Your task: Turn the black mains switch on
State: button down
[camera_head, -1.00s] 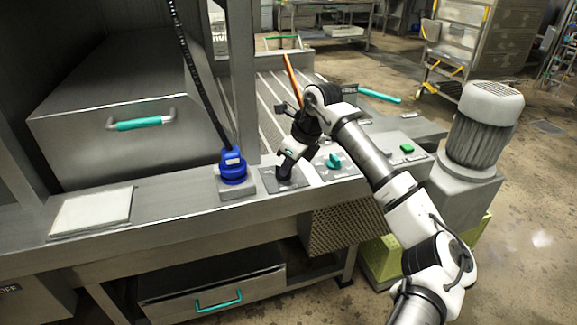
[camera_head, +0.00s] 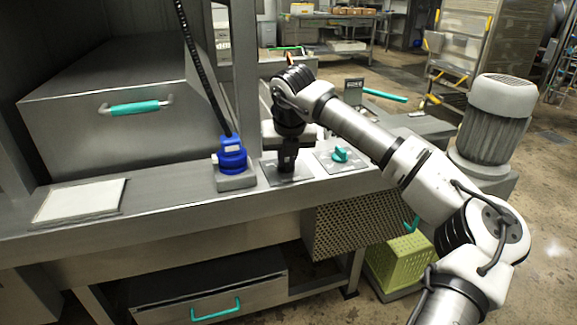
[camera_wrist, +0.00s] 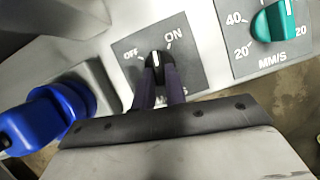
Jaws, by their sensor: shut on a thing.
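The black mains switch (camera_wrist: 155,58) sits on a grey plate (camera_wrist: 127,73) marked OFF and ON in the wrist view. Its white pointer line stands between the two marks. My gripper (camera_wrist: 158,76) has its two fingers on either side of the knob and is shut on it. In the head view, my gripper (camera_head: 287,166) points straight down onto the switch plate (camera_head: 303,174) and hides the knob. The lower part of the plate's lettering is hidden by the fingers.
A blue plug (camera_head: 232,158) with a black cable stands left of the switch; it also shows in the wrist view (camera_wrist: 45,118). A teal speed knob (camera_head: 341,155) marked MM/S is close on the right. A white pad (camera_head: 78,201) lies farther left on the counter.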

jog(key=m, duration=0.1)
jog(key=m+h+b, duration=0.1)
jog(key=m+b, duration=0.1)
jog(key=shift+a+f+m, duration=0.1)
jog(key=shift+a+m, duration=0.15)
jog(key=shift+m, duration=0.05)
jog(key=shift+w+a+m+g+h+b, duration=0.15)
jog(key=shift+m+h+b, duration=0.3)
jog(key=shift+m, duration=0.4)
jog(key=shift+s+a+m+g+h+b, duration=0.15)
jog(key=shift+m+h+b, duration=0.2)
jog(key=shift+m+b, duration=0.35)
jog(key=shift+w+d+m, duration=0.1)
jog(key=shift+m, duration=0.15)
jog(key=c, duration=1.4)
grip_release()
jog(key=shift+c, duration=0.2)
jog(key=shift+r, duration=0.2)
jog(key=p+v, duration=0.1)
jog(key=v, duration=1.2)
jog(key=shift+r+p, duration=0.3)
jog(key=shift+r, duration=0.05)
